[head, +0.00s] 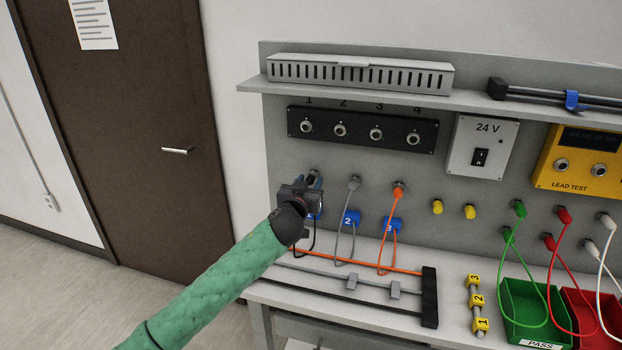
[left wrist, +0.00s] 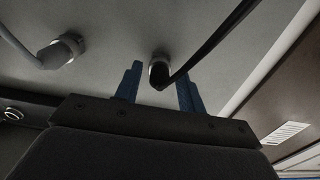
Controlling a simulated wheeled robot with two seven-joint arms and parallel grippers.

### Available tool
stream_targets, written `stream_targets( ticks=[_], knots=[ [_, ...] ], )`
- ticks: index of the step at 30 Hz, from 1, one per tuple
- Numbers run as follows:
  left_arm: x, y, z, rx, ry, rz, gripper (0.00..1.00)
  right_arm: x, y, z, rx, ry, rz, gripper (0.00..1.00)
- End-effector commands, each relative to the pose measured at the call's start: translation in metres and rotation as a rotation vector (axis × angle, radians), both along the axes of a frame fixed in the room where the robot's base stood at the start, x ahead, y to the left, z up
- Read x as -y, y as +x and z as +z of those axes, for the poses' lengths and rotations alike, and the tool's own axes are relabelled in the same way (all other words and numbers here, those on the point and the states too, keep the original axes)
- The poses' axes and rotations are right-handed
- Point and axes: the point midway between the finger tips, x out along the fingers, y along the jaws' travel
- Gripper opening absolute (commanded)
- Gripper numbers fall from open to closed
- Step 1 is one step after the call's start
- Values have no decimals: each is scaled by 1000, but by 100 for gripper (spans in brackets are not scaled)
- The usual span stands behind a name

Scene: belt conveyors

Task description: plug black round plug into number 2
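The black round plug (left wrist: 158,73) sits at the panel in the left wrist view, its black cable running to the upper right. In the head view my left gripper hides it. The blue fingers of my left gripper (left wrist: 161,88) stand on either side of the plug, with gaps showing, so it is open. My left gripper (head: 314,182) is in front of the lower panel in the head view, below the socket strip. Socket number 2 (head: 340,130) is on the black strip (head: 358,130) and looks empty. My right gripper is not in view.
A grey plug (head: 354,183) and an orange plug (head: 398,190) sit to the right of my gripper, with hanging cables. A grey shelf (head: 360,93) juts out above the strip. The 24 V box (head: 482,145) and yellow lead tester (head: 580,160) are further right.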

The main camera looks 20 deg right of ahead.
Motion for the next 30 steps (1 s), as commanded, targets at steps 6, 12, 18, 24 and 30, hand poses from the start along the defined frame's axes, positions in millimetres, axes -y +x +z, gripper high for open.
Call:
stream_targets(
  ticks=[6, 12, 18, 24, 30],
  knots=[
    [0, 0, 1, 0, 0, 0, 30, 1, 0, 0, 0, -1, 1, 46],
    [0, 0, 0, 1, 1, 0, 0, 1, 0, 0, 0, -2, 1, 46],
    [0, 0, 1, 1, -1, 0, 0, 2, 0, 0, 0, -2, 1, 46],
    [0, 0, 1, 1, 0, 0, 0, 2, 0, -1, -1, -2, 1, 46],
    [-4, -5, 1, 0, 0, 0, 0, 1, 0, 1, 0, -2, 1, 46]
  ],
)
